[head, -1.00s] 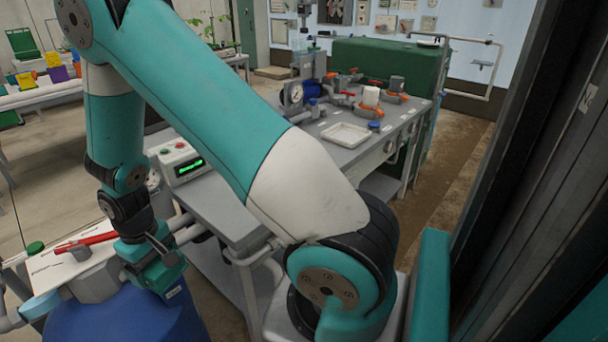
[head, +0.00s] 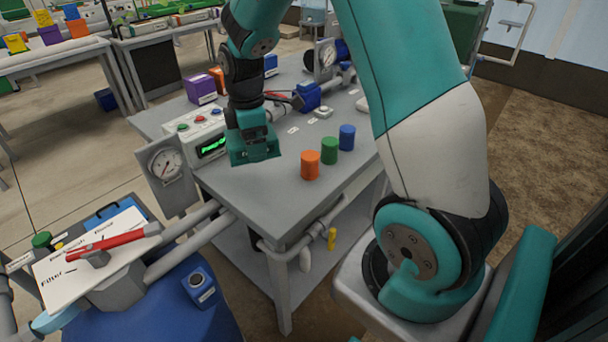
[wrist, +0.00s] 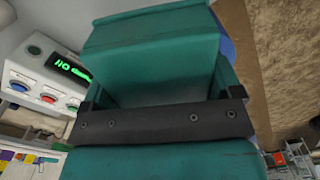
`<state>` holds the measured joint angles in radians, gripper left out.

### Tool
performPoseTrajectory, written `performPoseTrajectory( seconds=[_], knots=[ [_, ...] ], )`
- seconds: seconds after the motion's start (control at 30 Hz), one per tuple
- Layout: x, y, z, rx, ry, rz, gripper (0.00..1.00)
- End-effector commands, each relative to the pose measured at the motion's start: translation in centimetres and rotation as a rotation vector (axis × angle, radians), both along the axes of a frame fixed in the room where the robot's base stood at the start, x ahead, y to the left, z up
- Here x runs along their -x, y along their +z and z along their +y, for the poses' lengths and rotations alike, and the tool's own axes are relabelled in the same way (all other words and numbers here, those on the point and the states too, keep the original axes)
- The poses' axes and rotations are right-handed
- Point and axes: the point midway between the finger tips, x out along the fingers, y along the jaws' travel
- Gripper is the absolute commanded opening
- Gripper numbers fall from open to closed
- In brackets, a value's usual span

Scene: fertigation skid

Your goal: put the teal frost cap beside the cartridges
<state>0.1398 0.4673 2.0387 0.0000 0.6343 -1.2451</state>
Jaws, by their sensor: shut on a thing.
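My gripper (head: 250,132) hangs over the front left part of the grey bench in the head view. It is shut on the teal frost cap (head: 254,156), a boxy teal piece at its lower end. In the wrist view the cap (wrist: 150,45) fills the upper middle, and its colour is close to that of the gripper. The cartridges stand upright in a slanting row to the right of the cap: orange (head: 310,165), green (head: 330,150) and blue (head: 347,138). A clear gap of bench top lies between the cap and the orange one. The cap's underside is hidden.
A control box (head: 205,140) with coloured buttons and a gauge (head: 164,164) stand left of the cap. Behind are a purple box (head: 200,88) and a blue pump part (head: 308,96). A blue drum (head: 150,310) bears a small blue block (head: 199,287). Bench front (head: 270,200) is bare.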

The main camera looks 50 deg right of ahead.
Motion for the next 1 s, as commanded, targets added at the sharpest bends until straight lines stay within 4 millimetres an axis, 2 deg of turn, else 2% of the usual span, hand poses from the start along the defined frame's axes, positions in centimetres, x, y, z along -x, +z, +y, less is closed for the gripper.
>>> performPoseTrajectory(
  seconds=[0.1, 0.2, 0.37, 0.47, 0.8, 1.0],
  knots=[
    [0.3, 2.1, -1.1, 0.002, 0.224, -0.005, 0.6],
    [0.6, 3.3, -1.5, 0.001, 0.367, -0.002, 0.6],
    [0.9, 3.9, -1.9, 0.0, 0.483, 0.001, 0.6],
    [1.0, 2.5, -1.9, -0.003, 0.501, 0.006, 0.6],
    [1.0, -7.0, -1.7, -0.003, 0.501, 0.008, 0.6],
    [0.9, -10.9, -1.8, -0.001, 0.5, 0.004, 0.6]
  ],
)
